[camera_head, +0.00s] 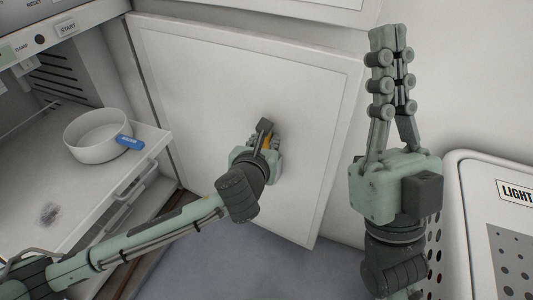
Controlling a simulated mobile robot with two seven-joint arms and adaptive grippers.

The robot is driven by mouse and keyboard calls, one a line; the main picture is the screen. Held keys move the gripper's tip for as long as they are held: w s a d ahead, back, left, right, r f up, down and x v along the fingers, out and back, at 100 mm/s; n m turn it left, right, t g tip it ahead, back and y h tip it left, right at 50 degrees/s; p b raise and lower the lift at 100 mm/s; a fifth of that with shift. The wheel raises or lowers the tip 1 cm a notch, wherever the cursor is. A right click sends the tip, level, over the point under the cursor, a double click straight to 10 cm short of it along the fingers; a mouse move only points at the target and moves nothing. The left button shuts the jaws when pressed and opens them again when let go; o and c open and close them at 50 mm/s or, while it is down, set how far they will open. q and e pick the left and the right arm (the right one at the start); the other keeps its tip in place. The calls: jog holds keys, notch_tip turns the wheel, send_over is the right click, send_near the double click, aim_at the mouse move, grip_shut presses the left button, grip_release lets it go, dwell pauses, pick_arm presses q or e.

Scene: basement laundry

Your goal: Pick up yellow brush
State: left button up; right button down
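A pale rounded thing (277,168) shows just beside this gripper, mostly covered. My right gripper (390,38) points up at the right, its fingertips together and nothing visible between them.
The white panel (200,75) fills the middle. At left, a white bowl (92,142) with a blue tag (129,142) stands on a pale shelf (90,195) below a control panel (45,35). A perforated white bin (475,170) labelled "LIGHT" is at the right. Grey floor (240,255) shows below.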

pick_arm(q)
jog(key=shift+c, duration=0.6)
grip_shut()
jog(key=shift+r, duration=0.15)
